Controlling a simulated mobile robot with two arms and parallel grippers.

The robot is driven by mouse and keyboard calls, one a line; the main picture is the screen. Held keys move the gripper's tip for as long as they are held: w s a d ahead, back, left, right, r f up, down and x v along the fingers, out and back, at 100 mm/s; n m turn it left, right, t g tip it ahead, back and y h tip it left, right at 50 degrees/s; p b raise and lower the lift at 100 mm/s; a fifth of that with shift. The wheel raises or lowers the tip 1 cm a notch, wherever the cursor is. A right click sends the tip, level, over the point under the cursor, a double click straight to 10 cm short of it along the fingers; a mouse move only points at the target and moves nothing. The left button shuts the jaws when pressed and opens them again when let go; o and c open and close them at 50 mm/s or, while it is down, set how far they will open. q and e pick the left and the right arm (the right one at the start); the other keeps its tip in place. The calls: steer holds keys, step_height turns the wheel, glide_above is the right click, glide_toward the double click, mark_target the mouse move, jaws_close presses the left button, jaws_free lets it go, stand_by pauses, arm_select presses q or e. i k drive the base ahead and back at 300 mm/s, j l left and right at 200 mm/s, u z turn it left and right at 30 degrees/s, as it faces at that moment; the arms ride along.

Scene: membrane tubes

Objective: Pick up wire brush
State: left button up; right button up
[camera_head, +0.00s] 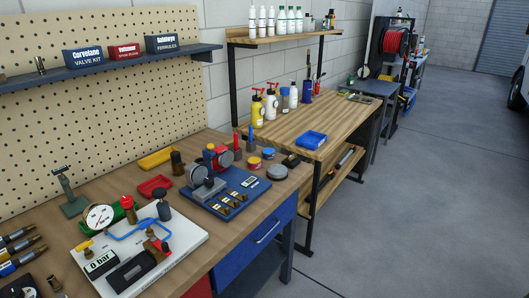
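I cannot pick out the wire brush for certain. A blue holder (307,91) with thin upright tools stands at the back of the far wooden bench (345,115), and these tools are too small to identify. A long dark item (347,156) lies on the shelf under that bench, and I cannot tell what it is. Neither of my grippers shows in this view.
The near workbench (232,148) holds a white gauge board (185,247), a blue fixture (240,183), and yellow and red trays (154,188). A blue tray (307,139) sits on the far bench, beside bottles (257,108). The grey floor (430,200) at right is clear.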

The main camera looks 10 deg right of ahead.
mark_target(229, 143)
steer(key=i+l+z, duration=0.1)
steer(key=i+l, duration=1.15)
